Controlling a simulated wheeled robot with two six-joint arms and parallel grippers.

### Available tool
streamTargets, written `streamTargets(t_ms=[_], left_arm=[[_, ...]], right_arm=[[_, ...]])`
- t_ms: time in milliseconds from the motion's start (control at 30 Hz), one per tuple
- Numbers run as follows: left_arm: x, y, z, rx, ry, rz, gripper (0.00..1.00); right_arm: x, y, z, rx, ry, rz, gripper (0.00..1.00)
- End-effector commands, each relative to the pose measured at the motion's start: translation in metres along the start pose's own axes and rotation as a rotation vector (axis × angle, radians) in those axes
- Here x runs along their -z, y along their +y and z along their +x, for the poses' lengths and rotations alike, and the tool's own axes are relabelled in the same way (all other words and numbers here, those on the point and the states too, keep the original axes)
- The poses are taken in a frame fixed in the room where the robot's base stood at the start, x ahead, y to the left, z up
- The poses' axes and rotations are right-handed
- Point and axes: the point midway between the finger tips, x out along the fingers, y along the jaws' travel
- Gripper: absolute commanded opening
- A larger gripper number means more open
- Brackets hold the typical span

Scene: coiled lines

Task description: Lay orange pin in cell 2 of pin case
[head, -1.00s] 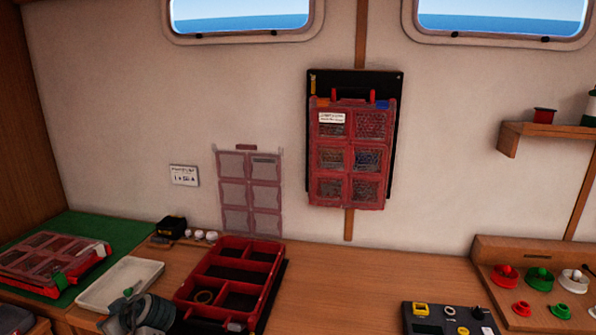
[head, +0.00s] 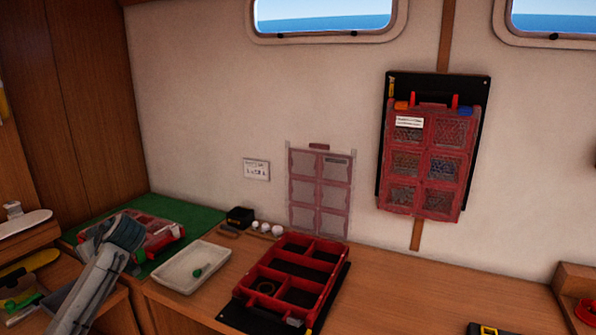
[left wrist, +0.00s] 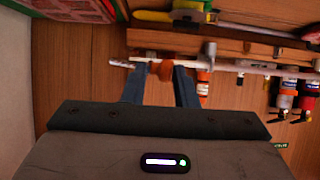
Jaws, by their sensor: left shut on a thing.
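In the left wrist view my left gripper (left wrist: 166,72) is shut on an orange piece (left wrist: 166,70), taken to be the orange pin. Its fingers hide part of it, and a pale rod shows beside it. In the head view my left arm stands at lower left; its fingertips and the pin cannot be made out there. An open red case (head: 283,268) with several cells lies on the bench, a ring in one cell. A red case with a clear lid (head: 165,240) lies on the green mat, partly behind my arm. Which is the pin case, I cannot tell. My right gripper is not in view.
A white tray (head: 170,278) with a small green piece (head: 203,270) stands between the mat (head: 205,213) and the open case. Another lidded red case (head: 425,155) hangs on the wall. A rack of tools (left wrist: 245,50) is close to my left gripper.

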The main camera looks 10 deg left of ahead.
Motion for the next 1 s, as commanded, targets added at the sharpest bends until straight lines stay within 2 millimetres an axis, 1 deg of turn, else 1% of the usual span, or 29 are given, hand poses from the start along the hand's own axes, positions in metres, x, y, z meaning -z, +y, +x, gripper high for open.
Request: streamTargets(t_ms=[33,233,367,467,700,800,1000], left_arm=[[-0.008,0.002,-0.003,-0.033,-0.001,0.02,0.04],[-0.025,0.01,-0.018,-0.168,0.0,0.094,0.04],[-0.043,0.016,-0.036,-0.299,0.0,0.167,0.04],[-0.06,0.021,-0.055,-0.433,0.0,0.241,0.04],[-0.102,0.028,-0.115,-0.785,-0.001,0.435,0.04],[-0.116,0.027,-0.139,-0.908,-0.002,0.5,0.04],[-0.138,0.022,-0.181,-1.108,-0.001,0.609,0.03]], right_arm=[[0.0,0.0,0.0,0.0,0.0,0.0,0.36],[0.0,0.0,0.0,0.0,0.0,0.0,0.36],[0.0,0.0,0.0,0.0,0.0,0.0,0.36],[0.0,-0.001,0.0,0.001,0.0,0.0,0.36],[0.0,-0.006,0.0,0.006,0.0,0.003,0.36],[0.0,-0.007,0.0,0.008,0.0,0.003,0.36],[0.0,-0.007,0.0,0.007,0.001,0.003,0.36]])
